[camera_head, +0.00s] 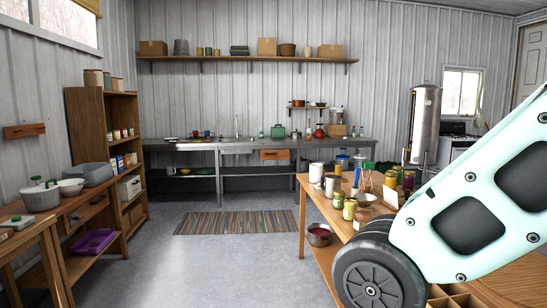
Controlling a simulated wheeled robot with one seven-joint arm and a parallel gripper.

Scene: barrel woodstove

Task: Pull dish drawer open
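A wooden drawer front (274,155) sits under the top of the long grey counter (350,142) at the back wall. It looks shut, though it is small at this distance. Another wooden drawer (85,213) is in the low wooden bench at the left, beside the tall shelf. I cannot tell from this view which of the two is the dish drawer. My gripper is out of view; only a pale mint link of my arm fills the right side, far from both drawers.
A wooden table (320,205) with jars and cans stands at the right, close to my arm. A metal pot (319,235) is beneath it. A tall wooden shelf (122,103) stands at the left. The grey floor with a striped rug (237,222) is clear in the middle.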

